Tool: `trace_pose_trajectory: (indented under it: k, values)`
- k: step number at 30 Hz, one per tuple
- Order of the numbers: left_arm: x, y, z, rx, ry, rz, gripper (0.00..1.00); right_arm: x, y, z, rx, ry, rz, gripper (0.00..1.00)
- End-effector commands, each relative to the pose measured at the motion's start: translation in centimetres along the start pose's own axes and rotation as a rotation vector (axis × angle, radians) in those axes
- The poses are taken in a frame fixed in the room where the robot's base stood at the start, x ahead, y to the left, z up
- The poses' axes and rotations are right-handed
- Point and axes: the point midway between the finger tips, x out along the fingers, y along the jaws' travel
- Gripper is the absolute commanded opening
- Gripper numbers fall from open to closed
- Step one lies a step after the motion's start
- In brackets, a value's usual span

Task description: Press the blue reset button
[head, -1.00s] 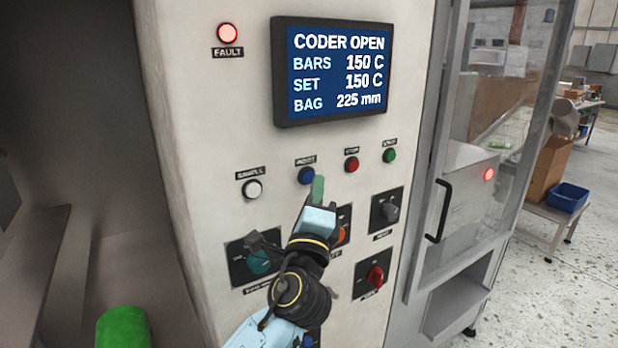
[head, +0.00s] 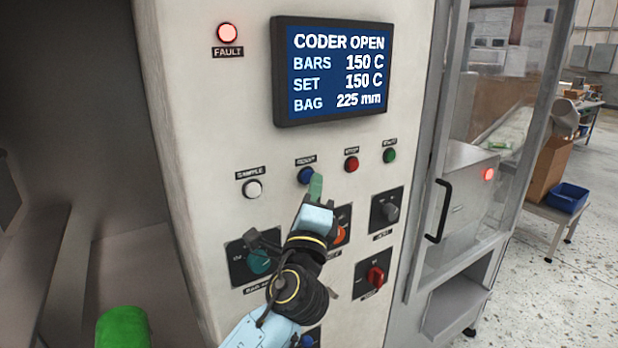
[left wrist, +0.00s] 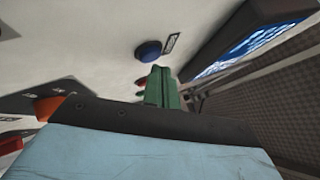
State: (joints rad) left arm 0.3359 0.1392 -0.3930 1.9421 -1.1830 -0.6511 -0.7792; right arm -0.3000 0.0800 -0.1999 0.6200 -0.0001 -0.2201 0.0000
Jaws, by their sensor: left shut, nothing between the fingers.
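The blue button (head: 306,175) is on the pale control panel, under a small dark label and below the screen. It also shows in the left wrist view (left wrist: 149,51), just above and left of the green fingertips. My left gripper (head: 316,187) is shut and empty, its green fingertips pointing up the panel just below and right of the blue button. In the left wrist view the fingers (left wrist: 161,86) appear close to the button, with a small gap in the picture. Whether they touch the panel cannot be told. My right gripper is not in view.
A white button (head: 253,188), a red button (head: 351,164) and a green button (head: 389,155) share the row. Rotary knobs (head: 385,210) sit below. The screen (head: 333,70) reads CODER OPEN, and a red FAULT lamp (head: 228,33) is lit. A door handle (head: 439,211) sticks out at right.

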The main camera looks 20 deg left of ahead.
Motion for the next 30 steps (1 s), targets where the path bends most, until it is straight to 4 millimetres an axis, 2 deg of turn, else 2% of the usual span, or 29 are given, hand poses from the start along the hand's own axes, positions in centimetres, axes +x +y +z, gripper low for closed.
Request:
trace_pose_trajectory:
  k: [30]
  values:
    - [0.67,0.50,0.51,0.001,-0.001,0.001,0.00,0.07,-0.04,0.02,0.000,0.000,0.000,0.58]
